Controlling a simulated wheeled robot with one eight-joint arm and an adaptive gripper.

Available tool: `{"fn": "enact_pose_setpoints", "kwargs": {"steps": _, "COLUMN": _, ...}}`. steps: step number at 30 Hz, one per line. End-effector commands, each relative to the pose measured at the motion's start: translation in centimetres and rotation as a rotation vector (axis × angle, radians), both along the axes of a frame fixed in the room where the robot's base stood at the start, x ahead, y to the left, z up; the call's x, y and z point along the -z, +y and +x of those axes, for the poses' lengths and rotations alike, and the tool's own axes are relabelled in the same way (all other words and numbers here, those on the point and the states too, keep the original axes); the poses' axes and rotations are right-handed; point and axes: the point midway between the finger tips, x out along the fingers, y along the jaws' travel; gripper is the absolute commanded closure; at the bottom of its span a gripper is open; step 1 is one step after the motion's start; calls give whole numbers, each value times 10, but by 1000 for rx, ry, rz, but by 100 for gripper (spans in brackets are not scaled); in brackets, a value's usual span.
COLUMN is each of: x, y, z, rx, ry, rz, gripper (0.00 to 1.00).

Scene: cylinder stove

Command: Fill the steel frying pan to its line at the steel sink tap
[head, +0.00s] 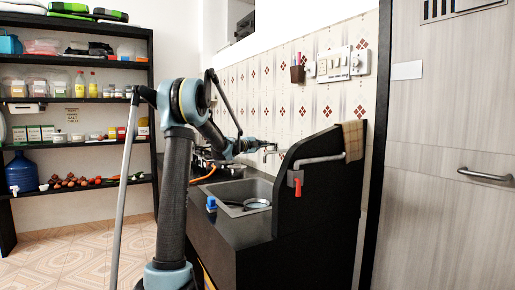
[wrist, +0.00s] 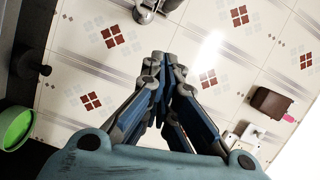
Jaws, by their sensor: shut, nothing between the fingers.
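The steel sink (head: 238,187) is set into the dark counter. A round pan with a pale rim (head: 257,204), seemingly the steel frying pan, lies low in the sink with its handle toward the left. Its fill line and any water are too small to tell. The tap (head: 271,150) sticks out from the tiled wall above the sink. My gripper (head: 262,144) is above the sink beside the tap, apart from the pan. In the wrist view my gripper (wrist: 163,58) is shut and empty in front of the tiles, below a metal fitting (wrist: 150,10), perhaps the tap.
A dark side panel (head: 320,195) with a rail and a hanging cloth (head: 352,140) stands right of the sink. A small blue object (head: 211,203) sits at the sink's near left edge. A stove (head: 222,168) is behind. A green round thing (wrist: 15,128) shows in the wrist view.

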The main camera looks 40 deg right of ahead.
Motion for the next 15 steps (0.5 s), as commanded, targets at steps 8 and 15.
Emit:
{"fn": "enact_pose_setpoints", "kwargs": {"steps": 8, "x": 3, "y": -44, "z": 11, "rx": -1, "ry": 1, "rz": -1, "gripper": 100}}
{"fn": "enact_pose_setpoints", "kwargs": {"steps": 15, "x": 8, "y": -45, "z": 38, "rx": 0, "ry": 1, "rz": -1, "gripper": 100}}
